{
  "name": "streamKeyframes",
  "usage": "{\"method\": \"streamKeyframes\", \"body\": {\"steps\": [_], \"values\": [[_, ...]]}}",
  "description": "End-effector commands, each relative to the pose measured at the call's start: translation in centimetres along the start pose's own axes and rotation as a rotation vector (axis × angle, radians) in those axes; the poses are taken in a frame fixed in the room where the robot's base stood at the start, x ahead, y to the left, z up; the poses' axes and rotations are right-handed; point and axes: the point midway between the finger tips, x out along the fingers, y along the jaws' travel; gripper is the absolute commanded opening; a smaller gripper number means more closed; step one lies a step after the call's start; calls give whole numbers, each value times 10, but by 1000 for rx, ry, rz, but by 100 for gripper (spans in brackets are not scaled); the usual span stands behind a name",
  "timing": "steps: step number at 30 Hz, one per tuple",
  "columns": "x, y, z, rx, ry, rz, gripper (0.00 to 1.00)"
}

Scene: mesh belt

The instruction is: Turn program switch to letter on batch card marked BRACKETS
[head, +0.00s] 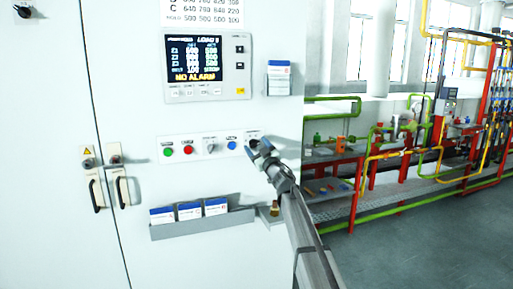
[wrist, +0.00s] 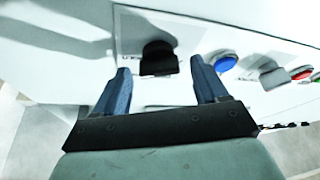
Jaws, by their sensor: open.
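A black knob (wrist: 158,58) at the end of the button strip, apparently the program switch, lies between my fingers in the wrist view. My gripper (wrist: 160,68) is open, its two blue fingers on either side of the knob with a gap at each side. In the head view my gripper (head: 260,147) is at the strip's right end and mostly hides the knob. Three cards with blue headers (head: 162,216) (head: 189,211) (head: 216,206) stand in a grey rack (head: 203,225). Another card (head: 279,72) sits in a holder at upper right. Their print is too small to read.
Left of the knob in the head view are blue (head: 232,145), grey (head: 210,146), red (head: 188,150) and green (head: 168,152) controls. A display (head: 195,58) reads "NO ALARM". Cabinet handles are at left.

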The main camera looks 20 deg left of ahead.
Motion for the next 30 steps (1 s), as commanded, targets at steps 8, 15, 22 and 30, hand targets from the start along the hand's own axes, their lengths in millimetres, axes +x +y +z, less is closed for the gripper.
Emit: {"method": "streamKeyframes", "body": {"steps": [8, 15, 22, 30], "values": [[5, 0, 0, 0, -1, 0, 72], [4, 0, 0, 0, 0, 0, 55], [4, 0, 0, 0, 0, 0, 33], [4, 0, 0, -2, 0, -1, 16]]}}
